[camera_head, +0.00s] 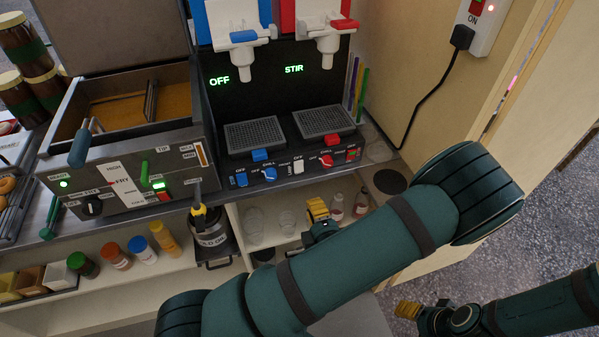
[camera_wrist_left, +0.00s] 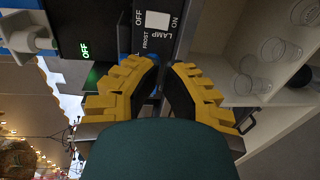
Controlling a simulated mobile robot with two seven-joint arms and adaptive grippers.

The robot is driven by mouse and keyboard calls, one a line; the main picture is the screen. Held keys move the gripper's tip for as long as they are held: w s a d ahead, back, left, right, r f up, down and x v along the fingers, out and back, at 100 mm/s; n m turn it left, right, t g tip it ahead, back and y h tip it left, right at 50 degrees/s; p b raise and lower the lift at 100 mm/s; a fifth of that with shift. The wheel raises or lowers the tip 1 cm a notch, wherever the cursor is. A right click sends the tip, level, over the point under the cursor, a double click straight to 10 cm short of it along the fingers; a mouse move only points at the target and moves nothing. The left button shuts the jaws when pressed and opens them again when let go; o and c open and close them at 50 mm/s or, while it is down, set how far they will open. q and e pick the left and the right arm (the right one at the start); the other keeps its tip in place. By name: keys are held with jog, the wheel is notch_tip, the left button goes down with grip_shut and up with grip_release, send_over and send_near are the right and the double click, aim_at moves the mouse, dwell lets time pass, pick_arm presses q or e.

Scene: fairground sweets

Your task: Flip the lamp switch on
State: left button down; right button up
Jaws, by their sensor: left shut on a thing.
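The white lamp switch (camera_head: 298,166) is on the front panel of the drinks machine, between a blue and a red knob. In the left wrist view the lamp switch (camera_wrist_left: 158,20) sits beyond my fingertips, with OFF and ON on opposite sides; I cannot tell its position. My left gripper (camera_head: 317,208) is in front of the shelf below the panel, partly hidden by my arm. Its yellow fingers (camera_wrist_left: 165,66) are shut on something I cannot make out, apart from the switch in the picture. My right gripper (camera_head: 408,310) is low at the right, its jaws unclear.
The blue knob (camera_head: 270,173) and red knob (camera_head: 327,161) flank the lamp switch closely. Glasses (camera_wrist_left: 254,85) and bottles (camera_head: 337,206) stand on the shelf below. A pot (camera_head: 211,240) stands left of my left gripper. A fryer panel (camera_head: 130,185) is further left.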

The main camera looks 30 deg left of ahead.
aim_at(296, 170)
pick_arm(q)
jog(key=b+x, duration=0.2)
jog(key=x, duration=1.2)
jog(key=shift+a, duration=0.1)
